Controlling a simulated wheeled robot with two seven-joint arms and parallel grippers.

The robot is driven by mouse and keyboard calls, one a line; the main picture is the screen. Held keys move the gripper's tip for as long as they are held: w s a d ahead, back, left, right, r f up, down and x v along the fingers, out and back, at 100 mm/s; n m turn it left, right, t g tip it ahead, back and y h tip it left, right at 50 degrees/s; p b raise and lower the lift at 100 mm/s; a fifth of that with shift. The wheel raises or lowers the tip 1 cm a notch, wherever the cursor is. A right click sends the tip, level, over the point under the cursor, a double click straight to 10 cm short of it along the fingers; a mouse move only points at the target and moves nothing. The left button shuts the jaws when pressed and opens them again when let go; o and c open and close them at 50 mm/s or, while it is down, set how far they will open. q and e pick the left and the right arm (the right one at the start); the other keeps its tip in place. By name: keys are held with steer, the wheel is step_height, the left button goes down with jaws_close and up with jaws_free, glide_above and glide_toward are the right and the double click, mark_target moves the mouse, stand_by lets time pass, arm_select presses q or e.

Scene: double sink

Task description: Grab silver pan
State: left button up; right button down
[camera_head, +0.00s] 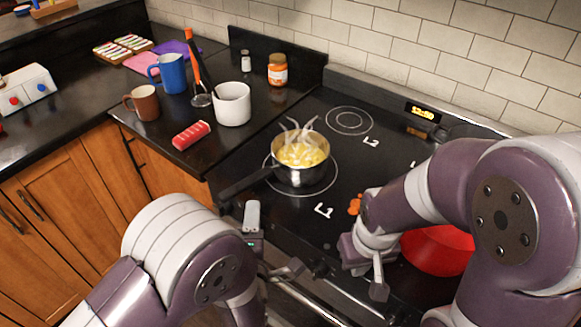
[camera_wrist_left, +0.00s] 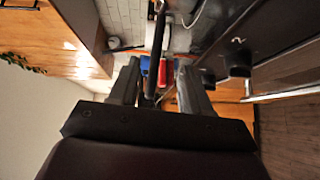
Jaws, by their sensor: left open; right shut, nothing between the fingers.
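The silver pan (camera_head: 303,173) stands on the front-left burner, marked L1, with yellow food and steam in it. Its black handle (camera_head: 246,184) points left toward the counter edge. My left gripper (camera_head: 268,243) is open in front of the handle, below it in the picture. In the left wrist view, a dark bar that looks like the handle (camera_wrist_left: 154,55) runs between the spread fingers of the left gripper (camera_wrist_left: 158,80); I cannot tell whether they touch it. My right gripper (camera_head: 374,270) is shut and empty over the stove's front, right of the pan.
A red pan (camera_head: 437,250) is partly hidden under my right arm. The back-left burner (camera_head: 349,121) is free.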

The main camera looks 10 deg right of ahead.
mark_target(251, 186)
arm_select(q)
steer(key=w+p, duration=0.1)
steer(key=w, duration=0.4)
steer(key=w+p, duration=0.1)
steer(key=w, duration=0.4)
steer(key=shift+w+d, duration=0.2)
steer(key=shift+w, duration=0.1)
steer(key=shift+w+f, duration=0.15)
steer(key=shift+w, duration=0.2)
steer(key=shift+s, duration=0.1)
jaws_close()
steer(key=shift+d, duration=0.1)
